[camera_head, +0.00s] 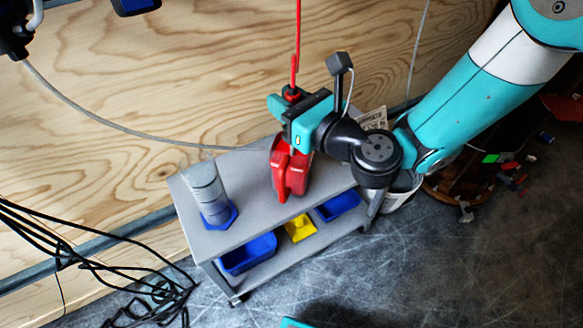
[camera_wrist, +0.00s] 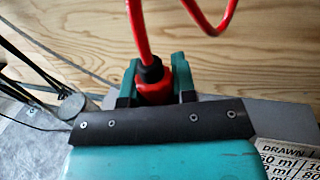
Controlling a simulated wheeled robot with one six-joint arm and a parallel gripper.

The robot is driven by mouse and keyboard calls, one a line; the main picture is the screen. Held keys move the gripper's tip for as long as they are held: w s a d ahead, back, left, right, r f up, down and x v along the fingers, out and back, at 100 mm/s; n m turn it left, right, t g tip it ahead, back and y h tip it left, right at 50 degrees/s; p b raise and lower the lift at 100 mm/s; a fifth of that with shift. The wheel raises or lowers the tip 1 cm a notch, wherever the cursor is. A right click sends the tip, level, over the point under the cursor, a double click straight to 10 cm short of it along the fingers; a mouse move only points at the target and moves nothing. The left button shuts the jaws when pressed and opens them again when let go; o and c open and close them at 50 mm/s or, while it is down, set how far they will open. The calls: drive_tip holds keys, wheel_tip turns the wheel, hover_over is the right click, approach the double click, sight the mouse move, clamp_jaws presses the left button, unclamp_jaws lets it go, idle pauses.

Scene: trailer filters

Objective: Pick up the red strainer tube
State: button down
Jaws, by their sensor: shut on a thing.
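The red strainer tube (camera_wrist: 154,84) shows in the wrist view as a red body with a black collar and a red hose rising from it. It sits between the two teal fingers of my gripper (camera_wrist: 156,88), which is shut on it. In the head view my gripper (camera_head: 288,104) is above the grey cart, and the red hose (camera_head: 298,38) runs up out of the picture. The lower end of the tube is hidden behind my gripper.
A red container (camera_head: 291,172) stands on the grey cart (camera_head: 250,200) below my gripper. A grey cylinder on a blue base (camera_head: 208,190) stands at the cart's left. Blue (camera_head: 248,254) and yellow (camera_head: 300,228) bins sit on the lower shelf. Black cables (camera_head: 90,255) lie at left.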

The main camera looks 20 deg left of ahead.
drive_tip(key=shift+r, duration=0.1)
wheel_tip(320, 180, up, 20)
drive_tip(key=p, duration=1.3)
drive_tip(key=shift+p, duration=0.4)
drive_tip(key=shift+f, duration=0.2)
wheel_tip(320, 180, down, 19)
drive_tip(key=b, duration=1.3)
drive_tip(key=shift+f, duration=0.15)
drive_tip(key=shift+f+b, duration=0.3)
drive_tip(key=c, duration=0.9)
unclamp_jaws()
drive_tip(key=shift+c, duration=0.2)
